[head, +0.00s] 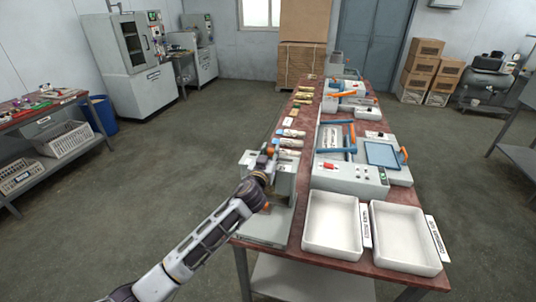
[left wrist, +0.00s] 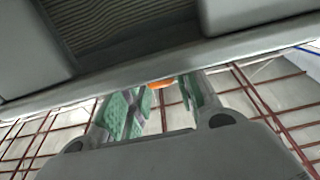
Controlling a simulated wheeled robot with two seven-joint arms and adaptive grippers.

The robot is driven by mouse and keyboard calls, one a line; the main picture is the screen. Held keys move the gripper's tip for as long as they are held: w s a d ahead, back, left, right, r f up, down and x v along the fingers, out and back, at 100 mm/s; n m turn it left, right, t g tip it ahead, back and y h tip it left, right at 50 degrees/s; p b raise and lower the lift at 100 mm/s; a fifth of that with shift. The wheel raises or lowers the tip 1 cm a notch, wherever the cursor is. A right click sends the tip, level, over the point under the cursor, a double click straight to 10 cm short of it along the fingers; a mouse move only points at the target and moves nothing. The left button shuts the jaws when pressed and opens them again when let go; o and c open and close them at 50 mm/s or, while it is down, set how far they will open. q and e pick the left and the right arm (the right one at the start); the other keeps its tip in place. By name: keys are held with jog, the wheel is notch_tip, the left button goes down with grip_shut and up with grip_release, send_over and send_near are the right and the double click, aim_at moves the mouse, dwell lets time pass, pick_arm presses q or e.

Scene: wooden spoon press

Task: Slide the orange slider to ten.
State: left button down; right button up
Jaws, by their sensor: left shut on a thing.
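The orange slider (head: 271,150) is a small orange piece on the grey machine (head: 262,231) at the near left of the table. My left gripper (head: 267,160) reaches it from the near left. In the left wrist view the orange slider (left wrist: 161,84) shows as a small patch between the green finger pads of my left gripper (left wrist: 160,92), which is shut on it. The gripper and a grey edge hide most of the slider. No scale or number ten can be read. My right gripper is not in view.
A larger grey machine (head: 346,177) with a blue frame and blue panel stands right of the slider. Two white trays (head: 333,248) (head: 400,266) stand at the table's near edge. Small packs (head: 291,133) lie behind the slider. The floor on the left is clear.

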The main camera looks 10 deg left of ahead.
pick_arm(q)
jog(key=c, duration=1.2)
grip_release()
jog(key=shift+o, duration=0.2)
jog(key=s, duration=1.2)
jog(key=shift+a, duration=0.25)
